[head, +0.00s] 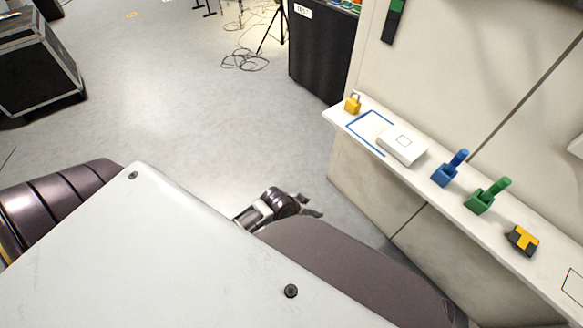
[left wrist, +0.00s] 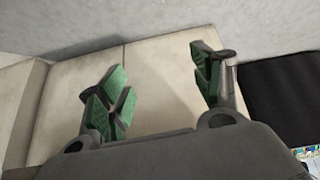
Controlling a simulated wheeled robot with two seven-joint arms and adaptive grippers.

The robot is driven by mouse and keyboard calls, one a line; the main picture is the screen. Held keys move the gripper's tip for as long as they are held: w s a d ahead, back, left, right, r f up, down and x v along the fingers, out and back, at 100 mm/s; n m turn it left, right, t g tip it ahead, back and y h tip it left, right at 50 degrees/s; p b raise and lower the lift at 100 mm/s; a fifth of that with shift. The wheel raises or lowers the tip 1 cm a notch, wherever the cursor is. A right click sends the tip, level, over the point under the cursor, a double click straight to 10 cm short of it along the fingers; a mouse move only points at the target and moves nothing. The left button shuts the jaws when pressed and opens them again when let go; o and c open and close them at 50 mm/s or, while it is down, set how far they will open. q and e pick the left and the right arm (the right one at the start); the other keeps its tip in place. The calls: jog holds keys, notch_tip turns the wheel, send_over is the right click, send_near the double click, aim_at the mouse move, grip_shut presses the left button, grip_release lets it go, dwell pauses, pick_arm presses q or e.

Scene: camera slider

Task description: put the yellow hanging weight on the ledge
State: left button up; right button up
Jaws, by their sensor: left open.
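The yellow weight (head: 352,104) is a small yellow block with a pale loop on top. It stands upright at the far end of the white ledge (head: 411,179) along the wall in the head view. My left gripper (head: 311,206) is below and to the left of the ledge in the picture, apart from the weight. In the left wrist view the left gripper (left wrist: 160,84) has its green-padded fingers spread with nothing between them. The weight does not show in that view. My right gripper is not in view.
On the ledge are a blue outline (head: 352,123), a white box (head: 402,148), a blue holder (head: 446,174), a green holder (head: 481,200) and a black-and-yellow item (head: 522,240). A black cabinet (head: 321,55) stands beyond the ledge's far end. The grey floor beside my arm is clear.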

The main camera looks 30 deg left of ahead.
pick_arm(q)
jog(key=s+f+g+y, duration=0.1)
jog(key=s+f+g, duration=0.2)
jog(key=s, duration=0.8)
jog(key=shift+s+f+n+g+y, duration=0.2)
jog(key=shift+f+n+g+y, duration=0.15)
jog(key=shift+g, duration=0.35)
jog(key=shift+d, duration=0.1)
